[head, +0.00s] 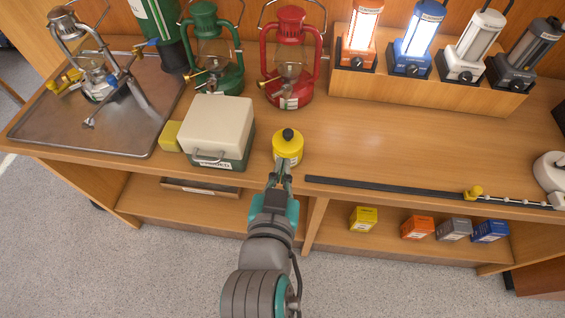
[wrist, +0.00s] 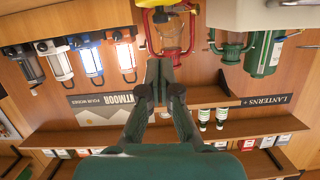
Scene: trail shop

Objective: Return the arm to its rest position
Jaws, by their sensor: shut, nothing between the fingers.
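My gripper (head: 281,180) is shut and empty at the front edge of the wooden counter (head: 372,150). My arm reaches up to it from the bottom of the head view. Just beyond the fingertips stands a small yellow canister (head: 288,150) with a black knob on top. In the head view the fingertips overlap its lower edge, and I cannot tell whether they touch it. In the wrist view, which is upside down, the shut fingers (wrist: 159,75) have nothing between them.
A cream-and-green box (head: 218,130) stands left of the canister. Red (head: 290,60) and green (head: 213,50) lanterns stand behind. A metal tray (head: 60,125) holds a lantern at left. A black rail (head: 390,187) lies along the front right edge. Small boxes (head: 418,228) sit on the shelf below.

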